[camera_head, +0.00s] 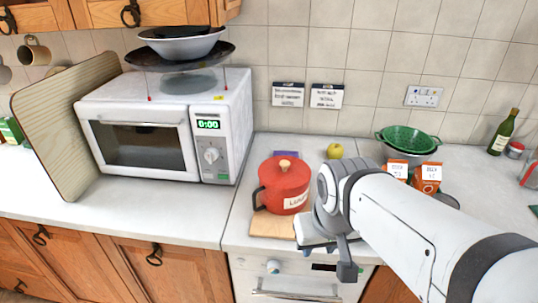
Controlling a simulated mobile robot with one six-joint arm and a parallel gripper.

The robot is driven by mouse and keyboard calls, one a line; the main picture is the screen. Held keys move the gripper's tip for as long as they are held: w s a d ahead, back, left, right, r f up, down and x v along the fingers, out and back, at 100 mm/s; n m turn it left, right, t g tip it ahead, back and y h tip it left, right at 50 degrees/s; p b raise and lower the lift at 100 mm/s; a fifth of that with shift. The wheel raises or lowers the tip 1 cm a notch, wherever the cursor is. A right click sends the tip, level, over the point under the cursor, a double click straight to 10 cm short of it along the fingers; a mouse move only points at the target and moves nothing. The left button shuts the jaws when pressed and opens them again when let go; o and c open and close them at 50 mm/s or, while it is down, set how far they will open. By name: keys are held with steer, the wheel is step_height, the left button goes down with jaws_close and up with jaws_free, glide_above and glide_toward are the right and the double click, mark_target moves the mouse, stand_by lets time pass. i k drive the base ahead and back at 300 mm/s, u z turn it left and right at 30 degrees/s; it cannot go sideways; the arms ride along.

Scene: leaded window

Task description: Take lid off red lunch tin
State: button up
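The red lunch tin (284,193) stands upright on the counter and carries a pale label with lettering, partly hidden by my arm. Its red lid (270,173) is on top, with a light wooden knob (285,164). A dark handle shows on the tin's left side. My gripper (325,250) is just right of the tin and nearer the camera, by the counter's front edge. It looks apart from the lid and knob. Its fingers are only partly visible, and I cannot tell whether they are open or shut.
A wooden board (268,224) lies at the tin's front. A white microwave (160,130) stands left. Behind are a yellow-green apple (335,151) and a green colander (408,139). Orange cartons (428,178) stand right, near my arm. A bottle (503,132) stands far right.

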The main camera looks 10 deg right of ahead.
mark_target(278, 173)
steer(key=u, duration=2.75)
steer(key=i, duration=0.55)
steer(key=z, duration=3.3)
steer(key=i, duration=0.55)
steer(key=u, duration=0.05)
